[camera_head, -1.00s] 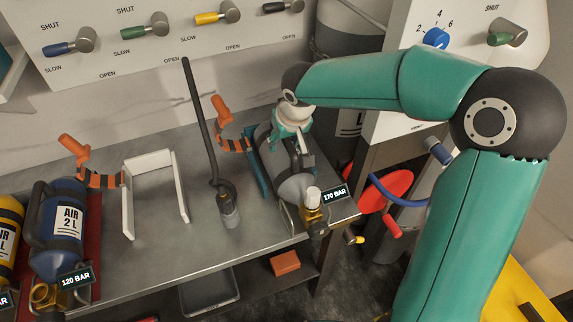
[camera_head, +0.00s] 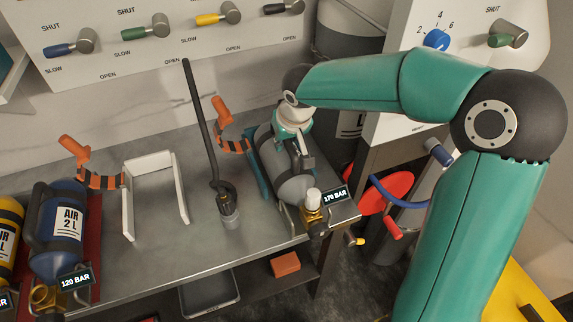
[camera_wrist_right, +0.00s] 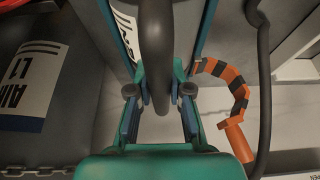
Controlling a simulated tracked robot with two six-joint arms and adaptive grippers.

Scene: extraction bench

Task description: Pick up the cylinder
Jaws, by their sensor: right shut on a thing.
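The grey cylinder (camera_head: 292,188) lies on its side at the right end of the metal bench, with a brass valve (camera_head: 313,212) and a 170 BAR tag (camera_head: 335,195) at its near end. My right gripper (camera_head: 303,160) is over it from above. In the right wrist view its fingers (camera_wrist_right: 161,98) are shut on the cylinder's dark handle (camera_wrist_right: 155,45), one on each side. The gripper and wrist hide part of the cylinder's far end. I cannot tell any gap under the cylinder. My left gripper is not in view.
A teal bracket (camera_head: 258,172) and an orange-black strap (camera_head: 232,143) stand left of the cylinder. A tall dark hose (camera_head: 202,125), a white empty frame (camera_head: 129,208) and a blue AIR 2 L cylinder (camera_head: 62,262) are further left. A red disc (camera_head: 390,187) is right of the bench.

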